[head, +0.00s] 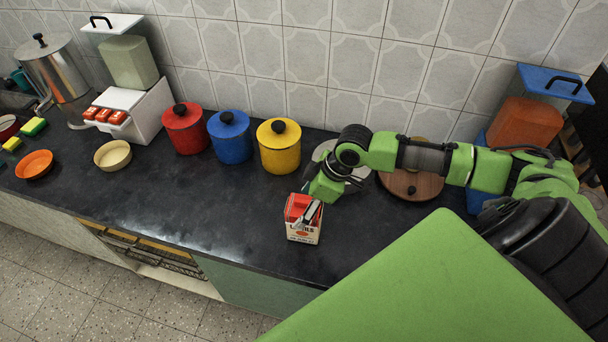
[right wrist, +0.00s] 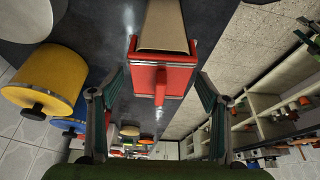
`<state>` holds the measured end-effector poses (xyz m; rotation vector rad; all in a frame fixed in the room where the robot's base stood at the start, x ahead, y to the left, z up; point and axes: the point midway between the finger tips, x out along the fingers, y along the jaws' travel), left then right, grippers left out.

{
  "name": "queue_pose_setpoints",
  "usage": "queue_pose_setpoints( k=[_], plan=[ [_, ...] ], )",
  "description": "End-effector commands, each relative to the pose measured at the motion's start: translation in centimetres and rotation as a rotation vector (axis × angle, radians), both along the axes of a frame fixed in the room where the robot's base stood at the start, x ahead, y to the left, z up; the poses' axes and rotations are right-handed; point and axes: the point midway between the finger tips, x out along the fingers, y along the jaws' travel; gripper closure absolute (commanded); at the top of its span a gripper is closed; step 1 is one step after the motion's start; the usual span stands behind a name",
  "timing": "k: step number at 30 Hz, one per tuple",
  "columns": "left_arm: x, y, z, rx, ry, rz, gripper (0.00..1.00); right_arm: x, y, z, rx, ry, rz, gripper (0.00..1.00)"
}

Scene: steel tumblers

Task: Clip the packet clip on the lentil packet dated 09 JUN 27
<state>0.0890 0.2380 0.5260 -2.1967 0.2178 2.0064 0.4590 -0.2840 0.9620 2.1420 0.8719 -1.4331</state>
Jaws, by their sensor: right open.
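The lentil packet (head: 303,234) stands upright on the dark counter, pale with red at its top and printing on its front. Its date is too small to read. My left gripper is not in view.
Red (head: 185,129), blue (head: 231,137) and yellow (head: 279,147) canisters stand behind the packet. A round wooden lid (head: 412,187) lies to the right. A white box (head: 147,110) with red labelled pieces stands at the left.

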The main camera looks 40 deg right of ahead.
Motion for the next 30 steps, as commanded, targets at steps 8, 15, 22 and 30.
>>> queue_pose_setpoints(
  k=[8, 15, 22, 30],
  plan=[
    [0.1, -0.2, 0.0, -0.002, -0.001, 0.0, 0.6, -1.4, -1.6, 4.9, -0.006, -0.002, 0.002, 0.31],
    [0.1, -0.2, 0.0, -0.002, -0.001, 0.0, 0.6, -2.6, -2.7, 8.8, -0.005, 0.001, 0.0, 0.31],
    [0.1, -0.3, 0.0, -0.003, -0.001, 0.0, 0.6, -3.1, -3.1, 10.4, -0.002, 0.001, 0.001, 0.31],
    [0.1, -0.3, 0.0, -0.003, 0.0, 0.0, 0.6, -3.2, -3.1, 10.6, -0.001, 0.0, 0.001, 0.31]
  ],
)
